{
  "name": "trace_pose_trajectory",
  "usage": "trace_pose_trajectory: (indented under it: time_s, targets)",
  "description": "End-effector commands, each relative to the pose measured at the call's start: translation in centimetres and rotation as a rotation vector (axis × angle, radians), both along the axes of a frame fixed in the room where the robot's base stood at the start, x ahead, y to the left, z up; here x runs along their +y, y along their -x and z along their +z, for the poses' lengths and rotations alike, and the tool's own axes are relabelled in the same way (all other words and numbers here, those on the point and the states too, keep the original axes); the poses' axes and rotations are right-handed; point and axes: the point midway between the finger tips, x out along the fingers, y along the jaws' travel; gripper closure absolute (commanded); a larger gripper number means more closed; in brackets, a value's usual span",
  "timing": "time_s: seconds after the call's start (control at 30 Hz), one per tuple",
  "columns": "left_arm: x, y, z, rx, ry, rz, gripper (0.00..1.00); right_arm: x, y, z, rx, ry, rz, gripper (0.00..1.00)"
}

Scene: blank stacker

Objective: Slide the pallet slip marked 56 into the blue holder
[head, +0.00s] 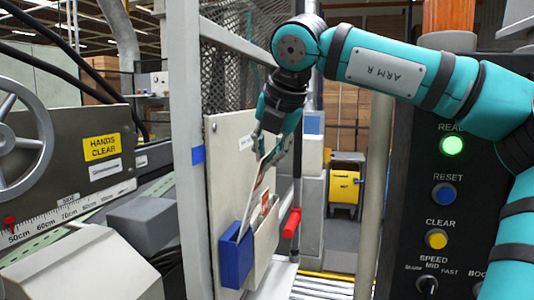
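The blue holder (235,259) is mounted low on a pale upright board (224,165) left of the picture's middle. My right gripper (268,140), at the end of the teal arm marked ARM R, is above the holder in front of the board. It is shut on a thin pale slip (256,189), which hangs tilted down toward the holder. The slip's lower end meets the holder's open top; I cannot tell how far inside it is. Its number cannot be read from this angle. My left gripper is not in view.
A beige holder (264,243) with a red-marked slip (265,204) sits right beside the blue one. A red-handled lever (292,222) is further right. A grey post (186,130) stands left of the board, and a black button panel (437,215) stands at right.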

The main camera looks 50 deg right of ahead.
Motion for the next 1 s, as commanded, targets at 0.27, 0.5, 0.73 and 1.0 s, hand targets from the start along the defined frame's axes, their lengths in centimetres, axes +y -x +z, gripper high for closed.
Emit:
trace_pose_trajectory:
  time_s: [0.27,0.5,0.73,1.0]
  targets:
    - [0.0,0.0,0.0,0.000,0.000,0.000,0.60,0.0,0.0,-0.1,0.004,0.000,0.001,0.85]
    - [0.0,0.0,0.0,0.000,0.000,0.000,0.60,0.0,0.0,-0.1,0.003,0.000,0.001,0.67]
    - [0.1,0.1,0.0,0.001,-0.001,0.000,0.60,0.1,0.2,0.3,0.001,0.000,0.000,0.67]
    - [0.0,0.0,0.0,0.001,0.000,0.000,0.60,1.2,2.6,4.3,-0.002,0.002,-0.001,0.67]
